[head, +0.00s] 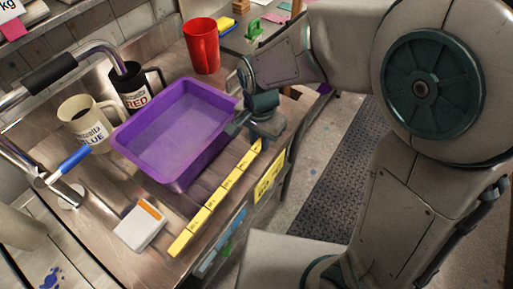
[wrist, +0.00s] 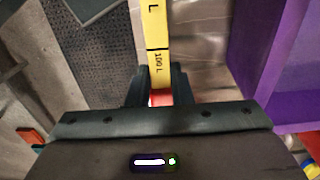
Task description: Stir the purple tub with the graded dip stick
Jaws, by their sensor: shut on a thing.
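The purple tub (head: 150,152) stands on the metal bench, open at the top, with a paler purple inside. Its wall also fills the right side of the wrist view (wrist: 262,75). The graded dip stick (head: 215,200) is long and yellow with black marks, and runs beside the tub along the bench's edge. My gripper (head: 262,133) is at its far end, next to the tub's right corner. In the wrist view my gripper (wrist: 158,88) is shut on the stick (wrist: 157,45) near its red end. I cannot tell whether the stick touches the bench.
A blue-handled tool (head: 70,160) is at the left. A white and orange box (head: 139,226) lies in front. A faucet (head: 85,58) overhangs the left side.

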